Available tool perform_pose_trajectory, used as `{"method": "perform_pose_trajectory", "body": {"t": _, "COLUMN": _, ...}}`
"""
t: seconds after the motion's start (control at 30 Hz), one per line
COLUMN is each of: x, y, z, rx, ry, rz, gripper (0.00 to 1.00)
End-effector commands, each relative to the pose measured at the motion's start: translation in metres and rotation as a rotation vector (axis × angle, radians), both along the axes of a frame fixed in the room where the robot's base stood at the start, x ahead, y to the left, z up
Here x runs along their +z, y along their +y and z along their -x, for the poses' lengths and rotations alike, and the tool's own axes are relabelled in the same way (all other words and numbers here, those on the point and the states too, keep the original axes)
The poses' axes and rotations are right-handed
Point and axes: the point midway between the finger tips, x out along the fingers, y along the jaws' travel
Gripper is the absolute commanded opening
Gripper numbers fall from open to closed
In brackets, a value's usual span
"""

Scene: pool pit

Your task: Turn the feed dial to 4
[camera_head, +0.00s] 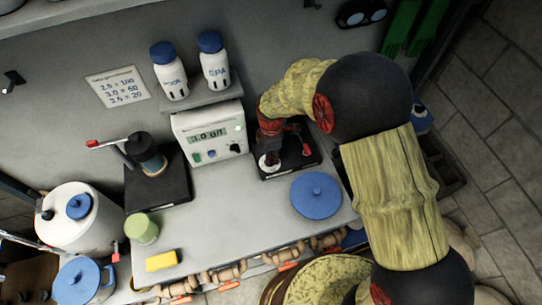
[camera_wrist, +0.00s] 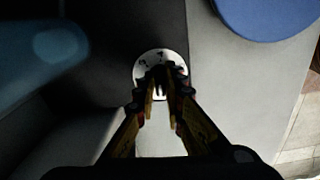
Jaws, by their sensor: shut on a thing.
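The feed dial is a small white disc with dark numerals (camera_wrist: 143,66) in the wrist view, set on a dark plate. A mark like a 4 shows near its top, but I cannot surely read the setting. My gripper (camera_wrist: 160,80) has both fingertips over the dial's middle, shut on its knob, which they mostly hide. In the head view, the white dial (camera_head: 268,166) sits at the left of a black base (camera_head: 290,171), with my gripper (camera_head: 269,152) coming down on it from above.
A white control box with a display (camera_head: 210,133) stands left of the dial. A round blue lid (camera_head: 315,195) lies in front of it. A red-tipped part (camera_head: 306,150) stands on the same black base. Two blue-capped bottles (camera_head: 170,75) are on the shelf behind. The bench middle (camera_head: 225,200) is clear.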

Motion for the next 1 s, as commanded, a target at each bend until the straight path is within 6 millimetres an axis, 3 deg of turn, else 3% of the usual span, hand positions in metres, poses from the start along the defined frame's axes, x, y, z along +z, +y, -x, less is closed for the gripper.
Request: {"method": "perform_pose_trajectory", "body": {"t": 1.0, "x": 0.0012, "y": 0.0016, "z": 0.0027, "rx": -0.964, "ry": -0.003, "rz": -0.002, "gripper": 0.0}}
